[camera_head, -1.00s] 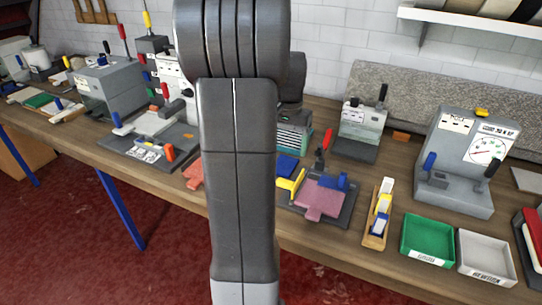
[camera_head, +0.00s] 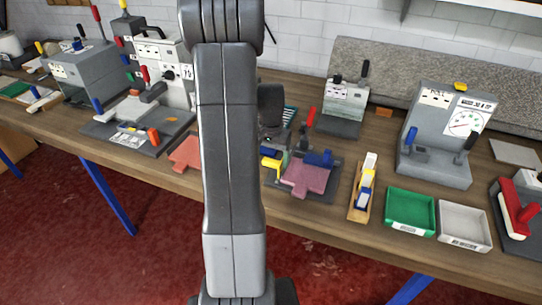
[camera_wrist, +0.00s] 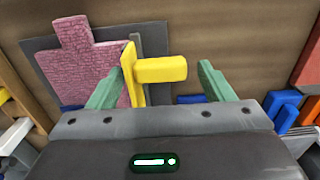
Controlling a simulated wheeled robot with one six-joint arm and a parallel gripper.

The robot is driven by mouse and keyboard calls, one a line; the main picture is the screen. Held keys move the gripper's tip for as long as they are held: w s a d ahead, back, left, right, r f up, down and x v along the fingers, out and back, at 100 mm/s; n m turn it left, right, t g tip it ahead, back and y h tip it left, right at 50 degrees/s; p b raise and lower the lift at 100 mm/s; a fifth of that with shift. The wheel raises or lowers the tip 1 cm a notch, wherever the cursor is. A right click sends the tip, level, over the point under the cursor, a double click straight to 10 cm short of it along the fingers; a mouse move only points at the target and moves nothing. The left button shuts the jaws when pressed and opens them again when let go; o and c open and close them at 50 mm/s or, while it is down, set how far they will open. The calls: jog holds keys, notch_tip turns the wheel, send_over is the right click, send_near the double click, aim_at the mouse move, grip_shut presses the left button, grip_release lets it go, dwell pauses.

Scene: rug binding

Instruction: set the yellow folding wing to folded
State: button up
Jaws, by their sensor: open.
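The yellow folding wing (camera_wrist: 160,70) has a thin upright plate and a block-shaped tab sticking out to the right in the wrist view. It stands at the edge of a pink T-shaped piece (camera_wrist: 75,65) on a dark base plate. My gripper (camera_wrist: 162,75) is open, with its green fingers on either side of the wing's tab. The left finger is close to the thin plate; I cannot tell if they touch. The right finger is clear of the tab. In the head view the yellow wing (camera_head: 270,162) is partly hidden by my arm and gripper.
A blue block (camera_head: 319,158) and a red-handled lever (camera_head: 310,117) stand by the pink piece. A wooden holder (camera_head: 362,190), green tray (camera_head: 410,211) and white tray (camera_head: 464,225) lie to the right. An orange-red pad (camera_head: 185,152) lies left of my arm.

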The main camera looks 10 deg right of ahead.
aim_at(278, 161)
jog(key=shift+f, duration=0.1)
jog(key=c, duration=1.2)
jog(key=shift+d, duration=0.1)
jog(key=shift+c, duration=0.2)
